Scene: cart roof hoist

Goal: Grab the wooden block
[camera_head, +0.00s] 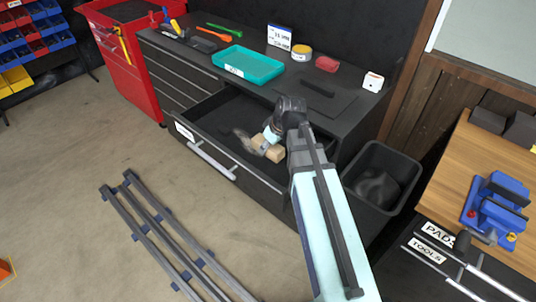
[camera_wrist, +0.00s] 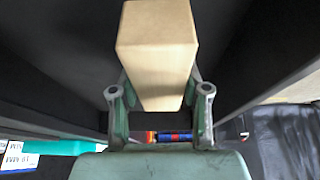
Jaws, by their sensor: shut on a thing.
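The wooden block (camera_head: 276,153) is light tan and sits inside the open drawer (camera_head: 225,165) of the dark cabinet. In the wrist view the block (camera_wrist: 158,55) stands between the two fingers of my gripper (camera_wrist: 158,92), one on each side. My gripper (camera_head: 263,146) reaches down into the drawer and is shut on the block. Part of the block is hidden by a grey finger in the head view. Whether the block touches the drawer floor cannot be told.
The drawer walls flank my gripper closely. The countertop above holds a teal tray (camera_head: 248,66), a yellow-sided can (camera_head: 301,52), a red object (camera_head: 327,64) and a white box (camera_head: 373,81). A black bin (camera_head: 405,160) stands right of the cabinet. Rails (camera_head: 140,219) lie on the floor.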

